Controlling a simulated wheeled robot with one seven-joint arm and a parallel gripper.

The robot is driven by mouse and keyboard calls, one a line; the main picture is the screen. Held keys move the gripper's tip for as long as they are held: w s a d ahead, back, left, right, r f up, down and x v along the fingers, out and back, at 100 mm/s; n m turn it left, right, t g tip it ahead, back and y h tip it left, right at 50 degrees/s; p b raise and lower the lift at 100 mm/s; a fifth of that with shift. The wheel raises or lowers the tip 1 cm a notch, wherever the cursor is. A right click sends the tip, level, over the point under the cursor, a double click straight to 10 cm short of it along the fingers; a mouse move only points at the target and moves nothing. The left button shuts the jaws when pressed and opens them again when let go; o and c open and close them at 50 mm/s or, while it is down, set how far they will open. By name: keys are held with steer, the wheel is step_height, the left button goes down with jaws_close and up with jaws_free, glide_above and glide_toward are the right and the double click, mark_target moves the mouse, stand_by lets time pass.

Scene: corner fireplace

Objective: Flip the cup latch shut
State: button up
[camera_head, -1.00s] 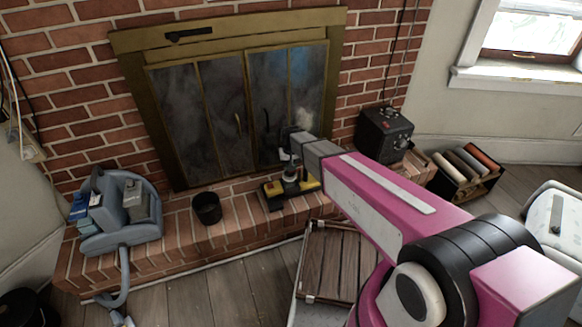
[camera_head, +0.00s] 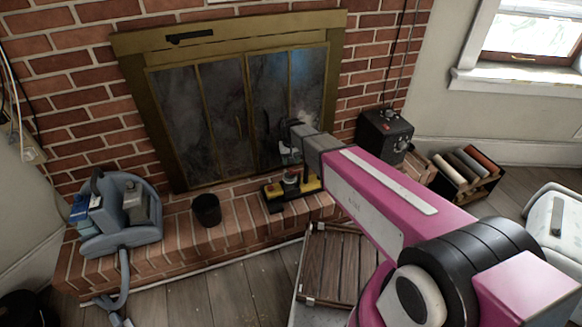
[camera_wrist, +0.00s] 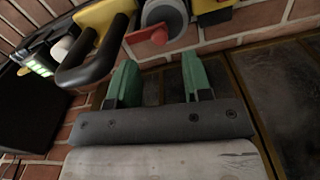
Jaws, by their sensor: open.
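A yellow and black device (camera_head: 283,193) sits on the brick hearth. In the wrist view its black loop handle (camera_wrist: 92,68) is at upper left, and a grey round cup (camera_wrist: 165,14) is at the top. A red tab-like piece (camera_wrist: 148,36), probably the cup latch, sticks out from the cup's side. My gripper (camera_wrist: 160,76) has its two green fingers apart with nothing between them. The fingers point toward the cup and red piece, with a visible gap to them in the picture. In the head view my gripper (camera_head: 290,155) is small and partly hidden above the device.
The fireplace doors (camera_head: 225,120) stand close behind the device. A small black pot (camera_head: 206,209) and a blue-grey machine (camera_head: 120,215) are to the left on the hearth. A black box (camera_head: 385,132) is to the right. A slatted wooden crate (camera_head: 335,262) lies in front.

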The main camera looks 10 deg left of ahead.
mark_target(291, 170)
step_height(291, 170, up, 6)
steer(key=shift+f, duration=0.1)
stand_by(0.5)
steer(key=s+d+r+m, duration=0.1)
steer(key=s+d, duration=0.3)
steer(key=d, duration=0.8)
steer(key=s+d+r+m, duration=0.2)
steer(key=s+d, duration=0.3)
steer(key=d, duration=0.8)
steer(key=s+d+r+m, duration=0.1)
steer(key=s+d, duration=0.3)
steer(key=d, duration=0.8)
steer(key=shift+s+d+r+m, duration=0.2)
steer(key=shift+s+d+m, duration=0.05)
steer(key=shift+m, duration=0.05)
